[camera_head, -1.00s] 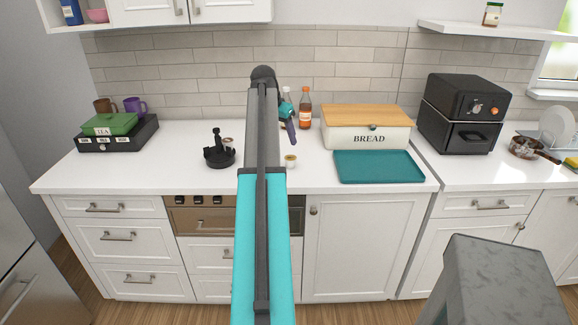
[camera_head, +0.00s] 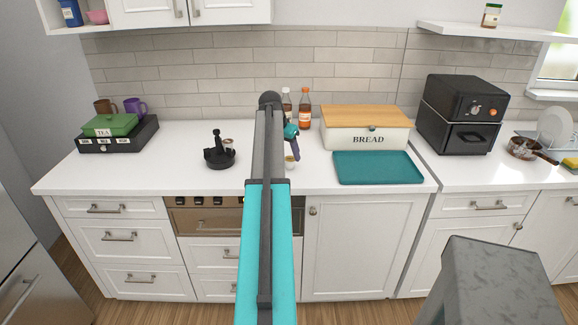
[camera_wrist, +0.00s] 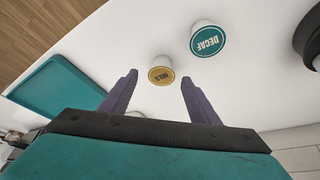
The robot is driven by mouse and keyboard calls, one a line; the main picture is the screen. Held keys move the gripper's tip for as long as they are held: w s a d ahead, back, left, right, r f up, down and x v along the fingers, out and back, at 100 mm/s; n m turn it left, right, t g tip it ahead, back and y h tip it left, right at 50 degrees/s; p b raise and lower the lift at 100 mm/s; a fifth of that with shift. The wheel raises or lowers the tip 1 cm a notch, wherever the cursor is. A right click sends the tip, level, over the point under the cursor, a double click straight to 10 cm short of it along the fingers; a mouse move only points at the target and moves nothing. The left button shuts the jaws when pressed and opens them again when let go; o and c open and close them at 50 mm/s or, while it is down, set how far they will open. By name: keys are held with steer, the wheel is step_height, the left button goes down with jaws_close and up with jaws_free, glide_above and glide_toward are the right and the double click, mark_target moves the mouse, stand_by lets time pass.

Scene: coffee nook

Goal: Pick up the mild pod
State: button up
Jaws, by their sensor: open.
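The mild pod (camera_wrist: 161,72) is a small white cup with a gold lid marked MILD, standing on the white counter. In the wrist view it lies between and just beyond the tips of my gripper (camera_wrist: 158,80), whose two purple fingers are open with nothing held. In the head view the mild pod (camera_head: 291,162) shows on the counter just below my gripper (camera_head: 293,150), partly hidden by it and my arm. The decaf pod (camera_wrist: 206,40), white with a teal lid, stands to the upper right of the mild pod in the wrist view.
A teal tray (camera_head: 378,168) lies right of the pods, with the bread box (camera_head: 366,137) behind it. Two bottles (camera_head: 305,108) stand behind my gripper. The counter between tray and arm is clear.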

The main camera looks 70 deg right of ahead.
mark_target(290, 159)
steer(key=shift+f, duration=0.1)
stand_by(0.3)
steer(key=shift+p+x, duration=1.05)
steer(key=shift+x, duration=1.45)
steer(key=shift+s+d, duration=0.1)
steer(key=c, duration=1)
